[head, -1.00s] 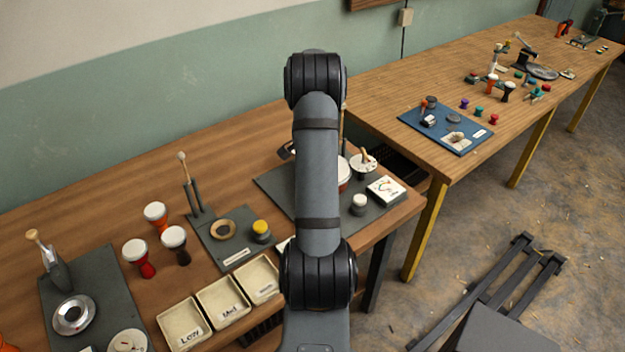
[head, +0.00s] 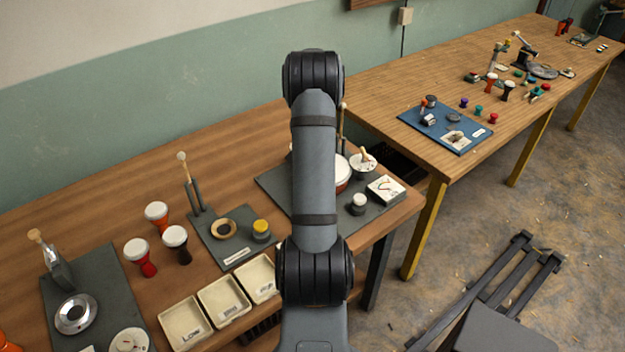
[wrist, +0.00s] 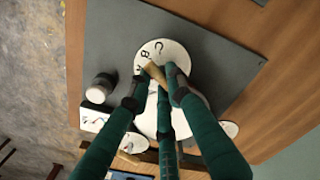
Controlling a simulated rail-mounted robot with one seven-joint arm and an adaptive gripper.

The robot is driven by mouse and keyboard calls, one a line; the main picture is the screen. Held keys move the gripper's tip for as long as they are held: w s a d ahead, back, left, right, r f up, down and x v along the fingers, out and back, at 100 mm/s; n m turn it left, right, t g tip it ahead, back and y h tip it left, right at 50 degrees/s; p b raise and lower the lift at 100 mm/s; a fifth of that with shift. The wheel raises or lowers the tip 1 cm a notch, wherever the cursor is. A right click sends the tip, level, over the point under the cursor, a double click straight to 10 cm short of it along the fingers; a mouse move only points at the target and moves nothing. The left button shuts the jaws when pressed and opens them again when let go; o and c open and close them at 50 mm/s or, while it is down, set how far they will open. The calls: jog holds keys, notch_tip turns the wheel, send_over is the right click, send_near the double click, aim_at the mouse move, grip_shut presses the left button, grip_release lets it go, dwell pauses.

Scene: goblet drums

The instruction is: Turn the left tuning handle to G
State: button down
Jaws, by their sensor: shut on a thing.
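In the wrist view, a round white dial (wrist: 174,52) lies on a dark grey board (wrist: 200,50). The letters C and B read clearly at its edge, with what looks like an A partly visible beside them. A wooden handle (wrist: 154,72) crosses the dial. My gripper (wrist: 158,84) has its dark fingertips closed around this handle. The fingers hide much of the dial, so I cannot tell which letter the handle points at. In the head view, my arm hides the gripper and this dial. Another white dial with a wooden handle (head: 363,160) shows right of my arm.
Left are small goblet drums (head: 156,213), cream trays (head: 223,300) and a post with a wooden handle (head: 184,172).

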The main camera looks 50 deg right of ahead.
jog(key=c, duration=1.6)
grip_release()
jog(key=shift+c, duration=0.2)
jog(key=shift+o, duration=0.4)
notch_tip(320, 180, up, 12)
